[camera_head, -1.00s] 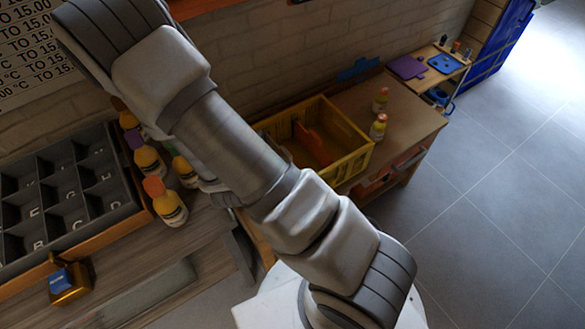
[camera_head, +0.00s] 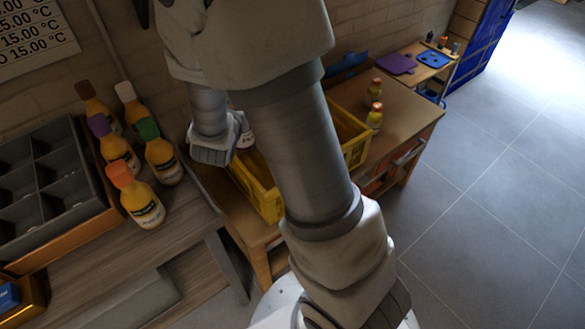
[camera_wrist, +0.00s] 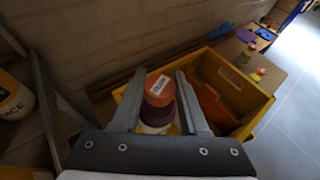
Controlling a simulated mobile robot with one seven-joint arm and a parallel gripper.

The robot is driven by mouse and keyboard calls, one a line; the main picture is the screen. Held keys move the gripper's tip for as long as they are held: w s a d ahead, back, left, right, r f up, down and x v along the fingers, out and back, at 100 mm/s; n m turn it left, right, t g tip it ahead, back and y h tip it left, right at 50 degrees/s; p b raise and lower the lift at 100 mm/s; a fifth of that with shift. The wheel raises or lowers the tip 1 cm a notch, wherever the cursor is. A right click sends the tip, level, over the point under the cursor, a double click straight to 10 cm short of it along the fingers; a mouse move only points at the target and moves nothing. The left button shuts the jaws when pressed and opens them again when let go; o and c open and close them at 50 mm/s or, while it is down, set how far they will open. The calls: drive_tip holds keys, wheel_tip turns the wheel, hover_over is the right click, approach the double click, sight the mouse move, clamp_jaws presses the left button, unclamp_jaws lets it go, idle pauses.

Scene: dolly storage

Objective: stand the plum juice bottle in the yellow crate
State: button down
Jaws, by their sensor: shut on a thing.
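My gripper (camera_wrist: 160,98) is shut on a bottle (camera_wrist: 159,90) with a reddish-brown top, a dark purple band and a pale part below. The frames do not show clearly whether this is the plum juice. In the head view my gripper is by the left end of the yellow crate (camera_head: 262,200), partly hidden by my arm, and the held bottle is barely visible. How high the bottle is above the crate floor cannot be told.
On the left bench stand several juice bottles, including a purple-capped one (camera_head: 118,148) and an orange-capped one (camera_head: 137,200), beside a dark compartment tray (camera_head: 92,200). Two small bottles (camera_head: 374,118) stand right of the crate. A long orange-red object (camera_wrist: 213,105) lies in the crate. A brick wall runs behind.

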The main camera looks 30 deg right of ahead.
drive_tip(key=s+d+f+m+g+h+p, duration=0.15)
drive_tip(key=d+m+g+h, duration=0.3)
drive_tip(key=d, duration=0.65)
drive_tip(key=s+d+f+m+g+h+b, duration=0.1)
drive_tip(key=d+f+m+g+b, duration=0.1)
drive_tip(key=f, duration=0.7)
drive_tip(key=s+d+f+m+g+h+b, duration=0.1)
drive_tip(key=s+d+f+m+g+b, duration=0.1)
drive_tip(key=f, duration=0.7)
drive_tip(key=d+m+b, duration=0.1)
drive_tip(key=d+b, duration=0.1)
drive_tip(key=shift+d+b, duration=0.15)
drive_tip(key=shift+b, duration=0.15)
drive_tip(key=shift+s, duration=0.1)
drive_tip(key=shift+f, duration=0.15)
drive_tip(key=shift+c, duration=2.2)
unclamp_jaws()
